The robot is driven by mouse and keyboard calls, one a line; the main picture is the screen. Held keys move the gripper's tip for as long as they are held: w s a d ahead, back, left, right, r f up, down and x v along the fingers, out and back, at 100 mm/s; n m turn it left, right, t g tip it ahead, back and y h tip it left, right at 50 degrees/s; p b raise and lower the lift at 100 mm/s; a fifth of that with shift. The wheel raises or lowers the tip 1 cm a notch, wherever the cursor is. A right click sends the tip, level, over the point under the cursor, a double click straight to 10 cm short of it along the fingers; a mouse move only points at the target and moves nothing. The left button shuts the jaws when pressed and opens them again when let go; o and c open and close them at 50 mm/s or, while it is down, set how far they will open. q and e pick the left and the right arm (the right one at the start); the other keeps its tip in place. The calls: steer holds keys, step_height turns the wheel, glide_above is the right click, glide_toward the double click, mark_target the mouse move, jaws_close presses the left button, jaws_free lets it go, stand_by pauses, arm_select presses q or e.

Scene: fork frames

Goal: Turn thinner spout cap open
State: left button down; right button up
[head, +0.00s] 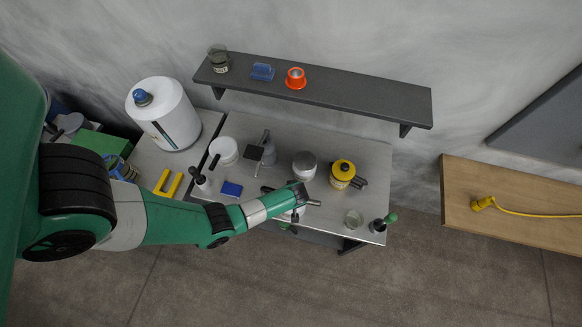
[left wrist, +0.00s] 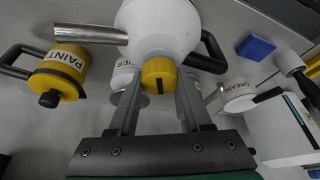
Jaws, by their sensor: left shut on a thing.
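A large white container (left wrist: 165,25) with a metal tube and a black handle fills the top middle of the left wrist view. Its round yellow cap (left wrist: 159,76) has a dark mark. My left gripper (left wrist: 158,82) has one finger on each side of this cap and is shut on it. In the head view the left gripper (head: 298,199) is over the front of the grey bench, and the arm hides most of the container. A white tin (left wrist: 122,76) behind shows only part of a label, ending in "ER". My right gripper is not in view.
A yellow paint can (head: 342,173) stands right of a silver-topped tin (head: 305,164). A white grease pot (left wrist: 238,93) and a blue block (head: 231,189) are to the left in the head view. A shelf (head: 360,98) overhangs the back.

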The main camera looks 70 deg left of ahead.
arm_select(q)
steer(key=n+g, duration=0.1)
steer(key=n, duration=0.2)
steer(key=shift+w+n, duration=0.1)
steer(key=shift+n, duration=0.3)
steer(key=n+g, duration=0.1)
steer(key=n, duration=0.1)
steer(key=shift+n, duration=0.4)
steer(key=n+g+h+b, duration=0.1)
steer(key=n, duration=0.2)
steer(key=n+g+h+b, duration=0.1)
steer(key=n, duration=0.2)
steer(key=shift+c, duration=1.6)
jaws_free()
steer(key=shift+r, duration=0.1)
